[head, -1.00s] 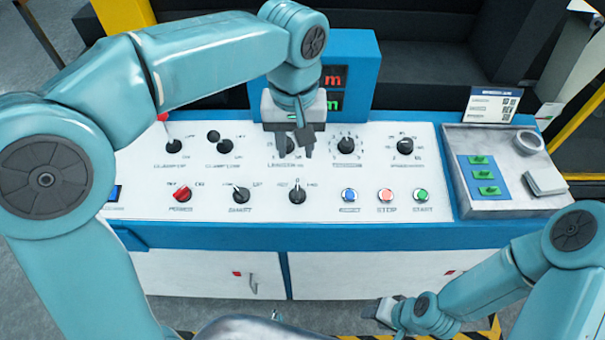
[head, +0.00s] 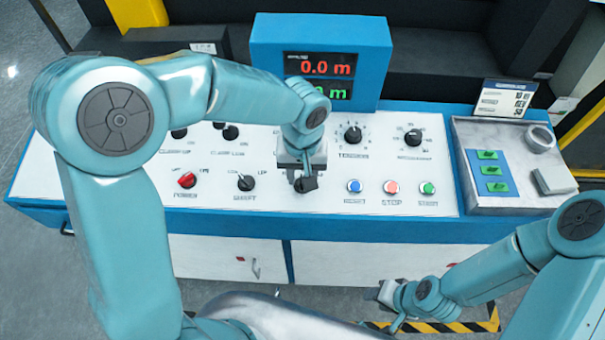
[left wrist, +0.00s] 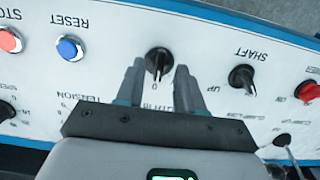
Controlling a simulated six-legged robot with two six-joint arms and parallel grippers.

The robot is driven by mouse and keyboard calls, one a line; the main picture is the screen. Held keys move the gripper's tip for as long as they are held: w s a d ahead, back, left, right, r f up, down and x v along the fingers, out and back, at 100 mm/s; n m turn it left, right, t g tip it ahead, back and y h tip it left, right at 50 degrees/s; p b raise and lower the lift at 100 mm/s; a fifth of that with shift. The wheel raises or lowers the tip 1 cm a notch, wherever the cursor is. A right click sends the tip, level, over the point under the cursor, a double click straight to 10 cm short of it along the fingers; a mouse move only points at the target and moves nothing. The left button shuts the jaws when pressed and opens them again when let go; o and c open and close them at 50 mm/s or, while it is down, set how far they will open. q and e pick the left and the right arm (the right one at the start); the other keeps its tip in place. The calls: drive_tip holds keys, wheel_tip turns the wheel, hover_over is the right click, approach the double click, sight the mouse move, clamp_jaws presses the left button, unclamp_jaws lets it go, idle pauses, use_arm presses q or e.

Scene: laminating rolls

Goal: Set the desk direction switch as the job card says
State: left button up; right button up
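The direction switch is a black knob (left wrist: 158,62) in the left wrist view, which shows the desk upside down. Its white pointer line appears to face the 0 mark. My left gripper (left wrist: 160,70) is open, with one finger on each side of the knob; I cannot tell whether they touch it. In the head view my left gripper (head: 305,183) hangs over the switch's place and mostly hides it. My right gripper (head: 384,296) is low in front of the desk, away from the panel; its fingers are too small to read. A printed card (head: 503,98) stands at the back right, its text unreadable.
The shaft knob (head: 245,183) and red power knob (head: 187,180) lie left of the switch. Blue reset (head: 354,186), red stop (head: 391,187) and green start (head: 428,188) buttons lie right. A display box (head: 320,45) stands behind. A grey tray (head: 470,140) sits at the right.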

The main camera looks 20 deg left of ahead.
use_arm(q)
drive_tip(key=shift+w+a+f, duration=0.1)
drive_tip(key=shift+w+f, duration=0.15)
drive_tip(key=shift+f, duration=0.3)
drive_tip(key=shift+w+a+f, duration=0.1)
drive_tip(key=shift+w+f, duration=0.1)
drive_tip(key=shift+f, duration=0.3)
drive_tip(key=shift+s+d+r, duration=0.1)
drive_tip(key=shift+s+r, duration=0.05)
drive_tip(key=shift+s, duration=0.15)
drive_tip(key=c, duration=0.3)
drive_tip(key=shift+w, duration=0.15)
clamp_jaws()
